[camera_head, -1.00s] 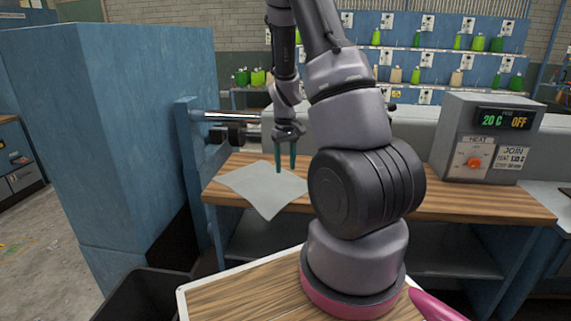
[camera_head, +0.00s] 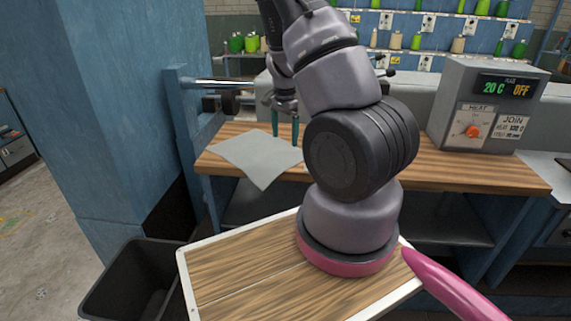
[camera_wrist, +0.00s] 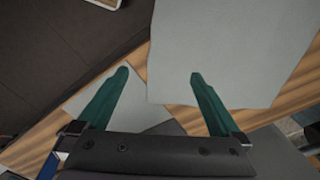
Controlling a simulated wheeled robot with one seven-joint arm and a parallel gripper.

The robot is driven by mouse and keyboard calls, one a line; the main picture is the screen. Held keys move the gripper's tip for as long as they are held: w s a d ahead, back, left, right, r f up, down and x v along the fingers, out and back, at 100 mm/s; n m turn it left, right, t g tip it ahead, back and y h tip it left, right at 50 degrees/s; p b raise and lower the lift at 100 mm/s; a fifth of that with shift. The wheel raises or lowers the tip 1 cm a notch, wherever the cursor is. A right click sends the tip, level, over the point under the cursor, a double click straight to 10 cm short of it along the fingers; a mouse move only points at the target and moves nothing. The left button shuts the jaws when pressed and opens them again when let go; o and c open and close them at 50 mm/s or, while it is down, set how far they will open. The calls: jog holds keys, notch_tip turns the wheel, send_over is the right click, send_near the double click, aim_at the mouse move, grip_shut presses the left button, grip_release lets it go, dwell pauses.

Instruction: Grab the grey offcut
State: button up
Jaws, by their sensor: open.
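The grey offcut (camera_head: 256,162) is a thin flat sheet on the wooden bench, left of my arm, with a corner hanging past the front edge. My gripper (camera_head: 285,130) is open, its two teal fingers pointing down by the sheet's back right edge. In the wrist view the open fingers (camera_wrist: 158,76) have nothing clamped between them. A large grey sheet (camera_wrist: 225,50) lies beyond and beside the right fingertip. A smaller pale grey piece (camera_wrist: 130,108) shows between the fingers. I cannot tell which is the offcut there, nor the fingertips' height.
The wooden bench (camera_head: 440,170) carries a heat control box (camera_head: 490,105) at right. A blue upright with a metal rod (camera_head: 188,130) stands at the bench's left end. A black bin (camera_head: 135,285) stands below at left. Shelves of green and cream bottles (camera_head: 400,40) are behind.

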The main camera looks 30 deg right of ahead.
aim_at(285, 167)
jog(key=shift+f, duration=4.95)
grip_shut()
notch_tip(285, 167, up, 12)
